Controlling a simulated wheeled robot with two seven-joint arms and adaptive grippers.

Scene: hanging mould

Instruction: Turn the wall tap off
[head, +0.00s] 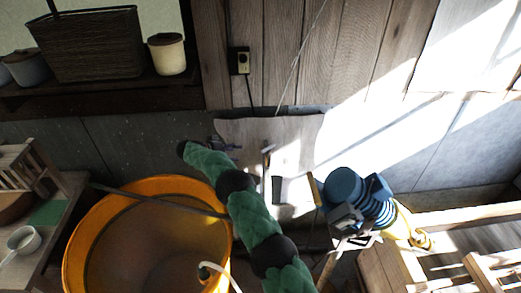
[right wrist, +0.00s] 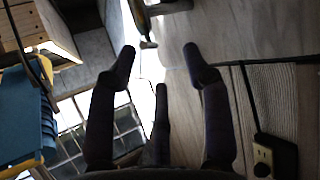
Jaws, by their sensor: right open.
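I cannot clearly make out the wall tap in either view. My green right arm rises from the bottom of the head view across the orange tub's right side. My right gripper (head: 222,145) is at its far end, small and dark, in front of the grey lower wall. In the right wrist view its dark fingers (right wrist: 158,52) are spread apart with nothing between them. A partly cut-off greenish and grey object (right wrist: 150,15) shows beyond the fingertips; I cannot tell whether it is the tap. My left gripper is not in view.
An orange tub (head: 75,245) stands at lower left, a dark bar across it. A shelf holds a basket (head: 85,45) and pots. A wall socket (head: 239,61) is above. A blue machine (head: 344,187) stands right of my arm; a side table with a cup (head: 24,240) is left.

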